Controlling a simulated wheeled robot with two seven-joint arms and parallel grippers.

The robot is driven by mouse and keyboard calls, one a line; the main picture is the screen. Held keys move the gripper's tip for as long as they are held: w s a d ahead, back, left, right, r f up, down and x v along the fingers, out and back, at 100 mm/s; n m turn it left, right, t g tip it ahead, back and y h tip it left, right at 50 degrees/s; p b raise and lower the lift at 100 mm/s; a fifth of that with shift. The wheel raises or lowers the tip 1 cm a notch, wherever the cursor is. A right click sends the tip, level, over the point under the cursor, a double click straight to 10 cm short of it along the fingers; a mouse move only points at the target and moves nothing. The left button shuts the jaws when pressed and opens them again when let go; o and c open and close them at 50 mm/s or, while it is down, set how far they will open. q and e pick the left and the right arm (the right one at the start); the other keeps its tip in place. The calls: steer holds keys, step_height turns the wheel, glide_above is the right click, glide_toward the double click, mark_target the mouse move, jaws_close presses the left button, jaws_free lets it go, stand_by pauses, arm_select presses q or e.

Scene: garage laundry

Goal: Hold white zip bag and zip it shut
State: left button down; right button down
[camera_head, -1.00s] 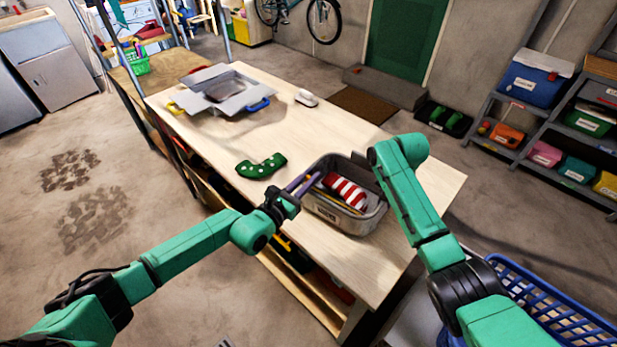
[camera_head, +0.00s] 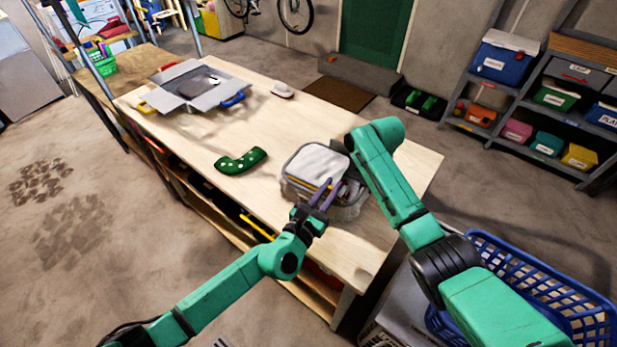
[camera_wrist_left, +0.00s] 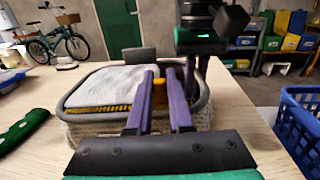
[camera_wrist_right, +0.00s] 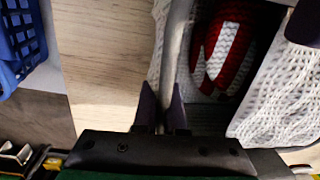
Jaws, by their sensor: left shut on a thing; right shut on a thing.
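The white zip bag (camera_head: 346,211) sits on the wooden table, with a pale lid panel (camera_head: 316,165) over its left part; the right part looks open. A yellow zip line (camera_wrist_left: 98,109) runs along the near edge of the lid in the left wrist view. My left gripper (camera_head: 328,184) is at the bag's near side, its purple fingers shut on a small yellow tab (camera_wrist_left: 160,92), probably the zip pull. My right gripper (camera_wrist_right: 162,100) is shut on the bag's grey rim (camera_wrist_right: 174,50); the arm hides it in the head view. A red-and-white striped knit item (camera_wrist_right: 222,55) lies inside the bag.
A green spotted sock-like item (camera_head: 240,161) lies left of the bag. An open grey box (camera_head: 200,82) and a white object (camera_head: 283,90) stand farther back on the table (camera_head: 260,125). A blue basket (camera_head: 530,290) is at the lower right. The table between them is clear.

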mark_target(340, 203)
arm_select(q)
steer(key=shift+s+d, duration=0.45)
steer(key=shift+d, duration=0.3)
steer(key=shift+s+d, duration=0.4)
steer(key=shift+d, duration=0.35)
arm_select(e)
steer(key=shift+a, duration=0.1)
arm_select(q)
steer(key=c, duration=0.8)
jaws_free()
steer(key=shift+a, duration=0.1)
steer(key=shift+s+a+f, duration=0.1)
steer(key=shift+s, duration=0.1)
steer(key=v, duration=1.1)
steer(key=shift+s, duration=0.2)
steer(key=shift+a, duration=0.1)
